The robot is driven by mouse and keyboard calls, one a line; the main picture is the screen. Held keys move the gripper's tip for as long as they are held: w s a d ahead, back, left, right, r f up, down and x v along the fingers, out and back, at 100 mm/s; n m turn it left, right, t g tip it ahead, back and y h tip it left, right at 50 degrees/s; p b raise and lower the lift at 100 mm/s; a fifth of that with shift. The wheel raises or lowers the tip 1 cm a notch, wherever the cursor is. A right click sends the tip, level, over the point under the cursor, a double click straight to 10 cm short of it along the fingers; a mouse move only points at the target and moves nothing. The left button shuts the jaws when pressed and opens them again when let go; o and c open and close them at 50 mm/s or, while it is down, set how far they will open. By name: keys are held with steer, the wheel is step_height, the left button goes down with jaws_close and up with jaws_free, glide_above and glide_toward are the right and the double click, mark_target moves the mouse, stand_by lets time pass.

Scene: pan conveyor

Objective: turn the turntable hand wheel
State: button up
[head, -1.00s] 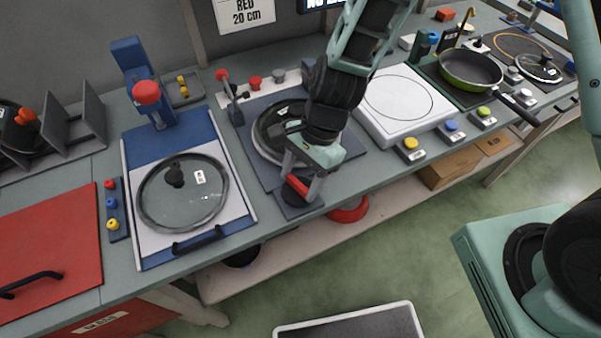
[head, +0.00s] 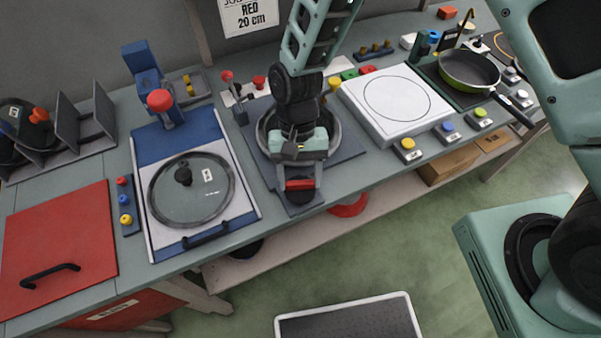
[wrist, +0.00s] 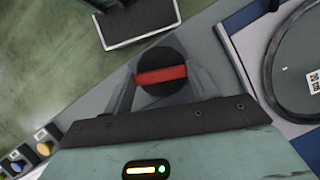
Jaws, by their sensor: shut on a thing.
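The turntable (head: 336,135), a dark round plate on a grey-blue base, sits mid-bench and is partly hidden by my arm. Its hand wheel, a black disc with a red grip bar (head: 300,184), is at the front of that base. In the wrist view the red bar (wrist: 162,75) lies across the black disc, between my fingers. My gripper (head: 300,186) points down over the hand wheel and is shut on its red bar. The bar looks nearly level in the head view.
A glass lid (head: 190,190) lies on the blue and white station to the left. A white plate unit (head: 398,100) stands to the right, with coloured buttons in front. A green pan (head: 468,70) is farther right. Green floor lies before the bench.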

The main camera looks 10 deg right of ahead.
steer(key=n+h, duration=0.1)
steer(key=n, duration=0.2)
steer(key=n+h, duration=0.1)
steer(key=n, duration=0.2)
steer(key=shift+a+t, duration=0.15)
steer(key=shift+t, duration=0.15)
steer(key=shift+n+h, duration=0.3)
steer(key=o, duration=1)
steer(key=b+v, duration=0.3)
steer(key=v, duration=1.4)
steer(key=shift+r, duration=0.2)
step_height(320, 180, up, 5)
steer(key=n+t+y, duration=0.1)
steer(key=t+y, duration=0.1)
glide_above(309, 198)
steer(key=s+d+f+n+t, duration=0.1)
steer(key=s+d+t, duration=0.1)
steer(key=s+d, duration=0.4)
steer(key=s, duration=0.2)
steer(key=shift+s+d+y, duration=0.3)
steer(key=shift+d+y, duration=0.05)
steer(key=shift+y, duration=0.05)
